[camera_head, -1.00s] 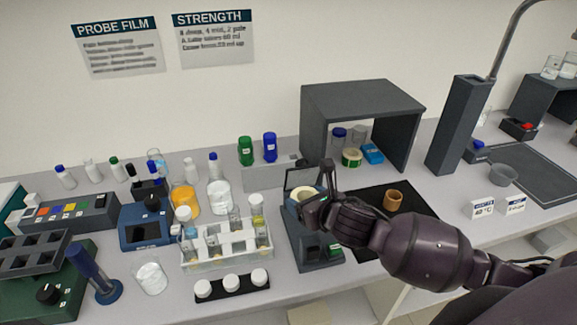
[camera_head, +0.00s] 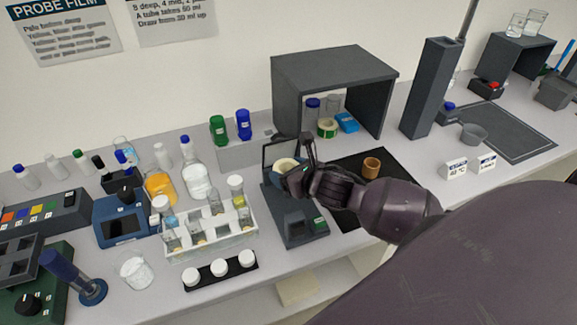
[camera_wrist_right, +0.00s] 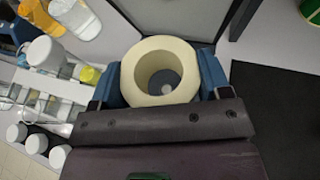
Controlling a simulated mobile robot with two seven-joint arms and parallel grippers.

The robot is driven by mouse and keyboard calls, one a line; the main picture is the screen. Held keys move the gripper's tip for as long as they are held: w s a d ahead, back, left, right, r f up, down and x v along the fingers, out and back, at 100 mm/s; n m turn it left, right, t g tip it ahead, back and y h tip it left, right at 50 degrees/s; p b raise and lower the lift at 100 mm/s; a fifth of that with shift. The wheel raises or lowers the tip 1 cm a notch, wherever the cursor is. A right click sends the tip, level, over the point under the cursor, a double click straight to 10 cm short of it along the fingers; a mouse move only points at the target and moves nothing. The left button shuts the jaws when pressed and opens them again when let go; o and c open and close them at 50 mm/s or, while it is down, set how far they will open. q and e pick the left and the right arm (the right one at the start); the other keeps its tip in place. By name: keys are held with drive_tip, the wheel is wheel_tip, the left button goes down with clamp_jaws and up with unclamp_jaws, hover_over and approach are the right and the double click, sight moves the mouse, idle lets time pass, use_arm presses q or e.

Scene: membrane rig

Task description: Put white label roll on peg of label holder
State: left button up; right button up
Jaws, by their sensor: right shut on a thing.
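The white label roll (camera_head: 283,163) is a cream ring held by my right gripper (camera_head: 297,166) over the dark grey label holder (camera_head: 302,220). In the right wrist view the roll (camera_wrist_right: 150,72) sits between the two blue fingers, which are shut on its sides. Its hole faces the camera. A grey surface with a small pale spot shows through the hole. I cannot tell whether this is the peg or whether the roll is around it. My left gripper is not in view.
A brown roll (camera_head: 372,168) stands on a black mat (camera_head: 345,202) to the right. A green-edged roll (camera_head: 327,129) is under the grey shelf (camera_head: 335,70) behind. A white tube rack (camera_head: 212,245) stands close on the left, with a strip of white-capped jars (camera_head: 221,274) in front.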

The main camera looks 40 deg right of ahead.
drive_tip(key=shift+f+b, duration=1.25)
drive_tip(key=shift+f, duration=1.45)
drive_tip(key=shift+f, duration=0.35)
drive_tip(key=o, duration=0.9)
